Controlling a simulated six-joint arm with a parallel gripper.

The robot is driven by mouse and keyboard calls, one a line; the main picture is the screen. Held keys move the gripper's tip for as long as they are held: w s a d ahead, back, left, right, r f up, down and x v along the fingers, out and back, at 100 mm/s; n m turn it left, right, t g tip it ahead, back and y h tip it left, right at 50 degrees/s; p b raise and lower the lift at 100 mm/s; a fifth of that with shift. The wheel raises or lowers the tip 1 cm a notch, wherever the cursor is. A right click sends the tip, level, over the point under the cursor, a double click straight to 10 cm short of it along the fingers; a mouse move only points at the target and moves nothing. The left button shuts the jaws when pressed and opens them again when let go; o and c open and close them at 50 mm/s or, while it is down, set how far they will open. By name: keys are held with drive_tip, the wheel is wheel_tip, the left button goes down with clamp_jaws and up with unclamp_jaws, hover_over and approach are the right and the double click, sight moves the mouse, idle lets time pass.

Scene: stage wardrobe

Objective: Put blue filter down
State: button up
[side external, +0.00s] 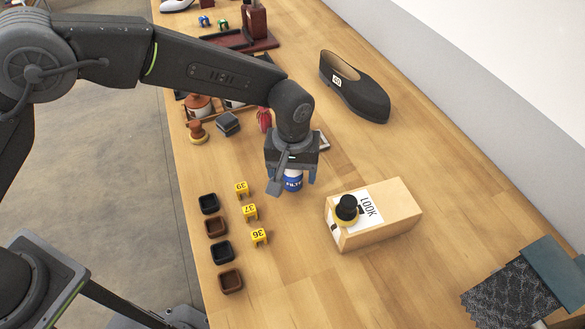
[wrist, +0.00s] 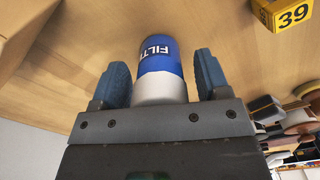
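The blue filter (side external: 293,183) is a small blue and white can with white lettering, roughly upright on or just above the wooden table. In the wrist view the filter (wrist: 160,72) sits between my two fingers, white end towards the palm. My gripper (side external: 293,182) points down around it. The wrist view shows narrow gaps between the can and both fingers of my gripper (wrist: 161,80), so it looks open. Whether the can's base touches the table cannot be made out.
A box marked LOOK (side external: 398,211) with a dark-topped bottle (side external: 347,208) stands to the right. Yellow number markers (side external: 250,212) and small dark trays (side external: 217,227) lie to the left. A black shoe (side external: 355,88) is behind.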

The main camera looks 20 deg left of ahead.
wheel_tip(320, 180, up, 12)
drive_tip(key=shift+r, duration=0.2)
idle(0.5)
drive_tip(key=shift+a+r, duration=0.2)
drive_tip(key=s+a+r+m+t, duration=0.1)
drive_tip(key=s+a+r, duration=0.3)
drive_tip(key=a+r, duration=0.3)
drive_tip(key=s+a+r+m+t, duration=0.1)
drive_tip(key=s+a+r+t, duration=0.2)
drive_tip(key=a, duration=0.7)
drive_tip(key=shift+m+t, duration=0.8)
drive_tip(key=s+a, duration=0.3)
drive_tip(key=s, duration=0.2)
drive_tip(key=s+a+f, duration=0.1)
drive_tip(key=s+a, duration=0.3)
drive_tip(key=s, duration=0.1)
drive_tip(key=s+a, duration=0.3)
drive_tip(key=s, duration=0.2)
drive_tip(key=shift+a+f, duration=0.15)
drive_tip(key=shift+a, duration=0.05)
